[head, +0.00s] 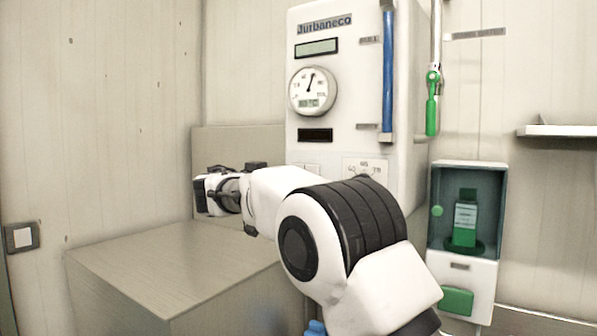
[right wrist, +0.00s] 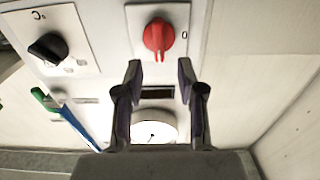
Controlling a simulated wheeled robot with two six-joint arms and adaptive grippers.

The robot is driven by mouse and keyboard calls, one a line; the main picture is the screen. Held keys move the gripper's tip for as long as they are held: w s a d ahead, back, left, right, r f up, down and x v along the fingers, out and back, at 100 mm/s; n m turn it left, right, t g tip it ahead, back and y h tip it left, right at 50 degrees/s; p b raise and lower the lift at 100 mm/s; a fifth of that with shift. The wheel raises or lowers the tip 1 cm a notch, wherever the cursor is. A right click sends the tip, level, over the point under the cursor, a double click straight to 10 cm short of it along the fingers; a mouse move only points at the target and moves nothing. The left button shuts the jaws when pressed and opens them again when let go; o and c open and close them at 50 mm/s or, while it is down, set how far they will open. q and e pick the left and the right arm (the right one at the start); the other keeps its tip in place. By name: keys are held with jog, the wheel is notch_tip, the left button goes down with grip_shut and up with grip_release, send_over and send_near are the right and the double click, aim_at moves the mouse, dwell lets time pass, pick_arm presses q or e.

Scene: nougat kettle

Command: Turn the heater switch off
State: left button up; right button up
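The red heater switch (right wrist: 158,36) sits on a white plate on the boiler front in the right wrist view, where the boiler appears upside down. A 0 mark is on the plate to its right. Its pointer line runs toward the picture's bottom. My right gripper (right wrist: 160,73) is open and empty; its two fingertips lie just below the switch in the picture, one either side. I cannot tell whether they touch it. In the head view the right arm covers the switch, and the boiler (head: 296,125) stands behind it. My left gripper is not in view.
A black knob (right wrist: 48,48) is on the neighbouring plate. A grey box top (head: 165,260) lies below the arm.

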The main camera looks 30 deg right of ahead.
jog(key=x, duration=0.3)
jog(key=f+p+x, duration=0.1)
jog(key=x, duration=0.2)
jog(key=shift+s+d+f, duration=0.1)
jog(key=shift+d+f, duration=0.1)
jog(key=shift+s+a+r, duration=0.15)
jog(key=shift+a+r, duration=0.05)
jog(key=shift+a, duration=0.3)
jog(key=shift+s+a+r, duration=0.15)
jog(key=shift+a+r, duration=0.1)
jog(key=shift+a, duration=0.2)
grip_shut()
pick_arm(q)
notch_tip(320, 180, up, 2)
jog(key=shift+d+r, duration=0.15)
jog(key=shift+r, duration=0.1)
pick_arm(e)
jog(key=shift+d, duration=0.1)
